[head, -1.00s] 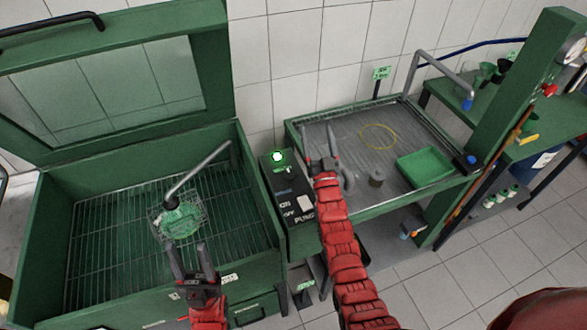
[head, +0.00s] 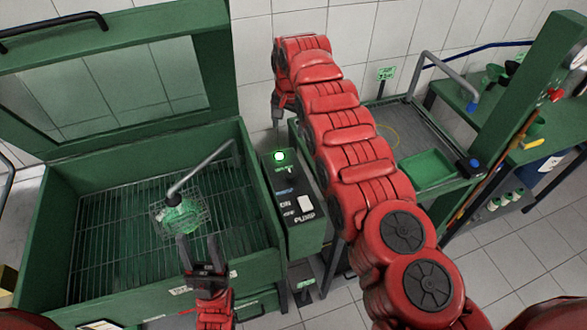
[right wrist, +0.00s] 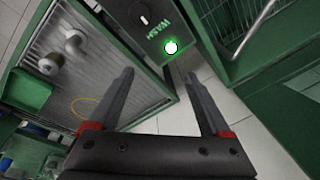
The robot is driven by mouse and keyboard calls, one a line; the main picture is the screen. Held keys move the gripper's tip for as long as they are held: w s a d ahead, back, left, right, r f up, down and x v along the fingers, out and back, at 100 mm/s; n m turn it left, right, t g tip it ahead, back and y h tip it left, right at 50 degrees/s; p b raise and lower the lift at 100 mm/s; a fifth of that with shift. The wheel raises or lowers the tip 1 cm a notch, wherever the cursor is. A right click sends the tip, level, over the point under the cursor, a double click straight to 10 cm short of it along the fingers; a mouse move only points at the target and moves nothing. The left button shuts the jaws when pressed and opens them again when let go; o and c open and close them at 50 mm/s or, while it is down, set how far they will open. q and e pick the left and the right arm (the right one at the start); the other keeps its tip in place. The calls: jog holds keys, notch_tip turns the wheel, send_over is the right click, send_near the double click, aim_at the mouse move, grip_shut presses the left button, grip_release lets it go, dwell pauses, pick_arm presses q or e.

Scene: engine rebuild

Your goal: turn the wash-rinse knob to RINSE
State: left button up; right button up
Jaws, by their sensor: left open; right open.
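The control box (head: 300,222) stands between the wash basin and the drain table, with a lit green lamp (head: 278,156) at its far end. In the right wrist view, the dark round knob (right wrist: 141,17) with a pale mark is at the top edge, beside the WASH label and the lit lamp (right wrist: 170,47). My left gripper (head: 200,250) is open and empty over the basin's front.
The green basin (head: 55,235) holds a wire rack with a green-tinted part under a bent spout (head: 200,170). The raised lid (head: 215,70) stands behind it. A drain table (head: 445,125) with a green tray (head: 428,168) lies to the right, partly behind my right arm.

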notch_tip(320, 180, up, 3)
jog(key=g, duration=0.2)
send_over(291, 173)
jog(key=shift+h, duration=0.3)
notch_tip(291, 173, down, 12)
jog(key=b, duration=1.2)
jog(key=shift+s+a+f, duration=0.1)
jog(key=shift+s+a, duration=0.05)
jog(key=shift+f, duration=0.3)
notch_tip(291, 173, down, 3)
jog(key=shift+r, duration=0.1)
jog(key=shift+f+p, duration=0.35)
jog(key=shift+f, duration=0.3)
